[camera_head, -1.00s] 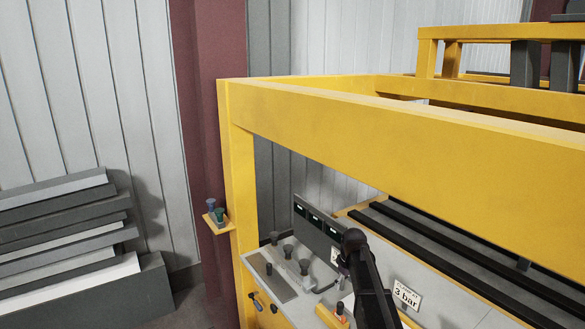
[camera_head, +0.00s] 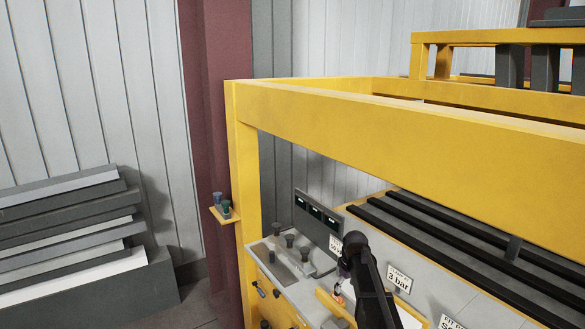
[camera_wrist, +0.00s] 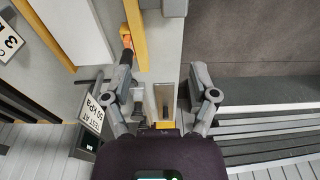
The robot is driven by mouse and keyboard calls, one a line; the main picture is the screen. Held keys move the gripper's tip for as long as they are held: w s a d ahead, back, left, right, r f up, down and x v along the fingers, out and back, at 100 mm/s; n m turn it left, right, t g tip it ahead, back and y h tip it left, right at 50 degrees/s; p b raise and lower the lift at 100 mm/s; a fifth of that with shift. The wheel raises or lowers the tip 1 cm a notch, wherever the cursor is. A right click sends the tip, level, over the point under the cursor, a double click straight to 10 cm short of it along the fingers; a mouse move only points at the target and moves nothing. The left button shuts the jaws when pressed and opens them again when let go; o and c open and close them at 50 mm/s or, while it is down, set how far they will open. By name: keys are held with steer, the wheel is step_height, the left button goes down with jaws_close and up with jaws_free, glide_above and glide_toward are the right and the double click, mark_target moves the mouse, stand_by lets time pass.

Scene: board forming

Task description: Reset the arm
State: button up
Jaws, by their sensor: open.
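My gripper (camera_wrist: 162,76) shows in the wrist view with its two jointed fingers spread apart. It is open and nothing is held between the fingers. Behind the gap is a pale upright strip, at a distance I cannot tell. In the head view my dark arm rises at the lower middle, in front of the machine's grey worktop; the gripper itself is not seen there.
A yellow frame beam (camera_head: 400,135) spans the machine above the worktop. A control panel (camera_head: 318,219) with small displays stands at its left, near several dark knobs. A "3 bar" sign (camera_head: 398,280) stands beside my arm. Stacked grey boards (camera_head: 75,235) lie at the left.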

steer(key=s+f+m+g+b, duration=0.1)
steer(key=s+f+m+b, duration=0.5)
steer(key=s+f+b, duration=1.8)
steer(key=s+f, duration=0.1)
steer(key=s, duration=0.2)
steer(key=shift+a+m+h+b, duration=0.3)
steer(key=shift+a+h+b, duration=0.1)
